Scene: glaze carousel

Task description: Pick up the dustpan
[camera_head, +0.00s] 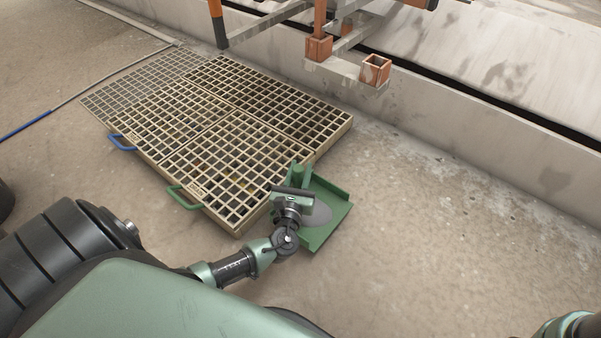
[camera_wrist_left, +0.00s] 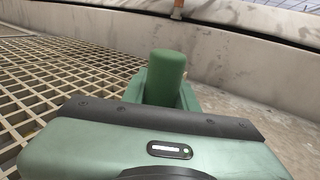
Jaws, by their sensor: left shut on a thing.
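The green dustpan (camera_head: 329,212) is at the right front corner of the floor grating in the head view, with a grey patch on its pan. Its upright green handle (camera_wrist_left: 166,76) shows in the left wrist view, just beyond the gripper body. My left gripper (camera_head: 297,186) is over the dustpan at its handle and is shut on it. I cannot tell whether the pan touches the floor. The right gripper is not in view.
Raised gratings (camera_head: 243,128) with a green side handle (camera_head: 184,197) and a blue one (camera_head: 122,142) lie left of the dustpan. A low concrete kerb (camera_head: 430,125) runs behind. Bare floor (camera_head: 430,240) is free to the right.

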